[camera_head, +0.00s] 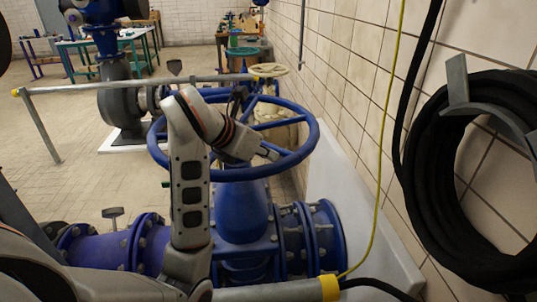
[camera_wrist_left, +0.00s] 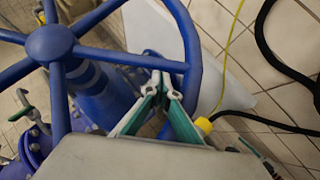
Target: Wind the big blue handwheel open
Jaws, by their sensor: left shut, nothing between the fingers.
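The big blue handwheel (camera_head: 313,134) lies roughly level on top of a blue valve (camera_head: 241,212). In the left wrist view, its hub (camera_wrist_left: 51,43), spokes and rim (camera_wrist_left: 193,60) show. My left gripper (camera_head: 270,153) is over the right part of the wheel, inside the rim. In the left wrist view, the green-sided fingers (camera_wrist_left: 161,78) are shut with their tips together and nothing between them. The tips appear beside a spoke and close to the rim; I cannot tell if they touch. My left forearm hides part of the wheel. My right gripper is out of view.
A tiled wall stands close on the right, with a coiled black hose (camera_head: 447,190) and a thin yellow cable (camera_head: 386,140). A grey rail (camera_head: 60,90) runs behind the wheel. A yellow-capped grey bar (camera_head: 328,288) is in front. Floor at left is open.

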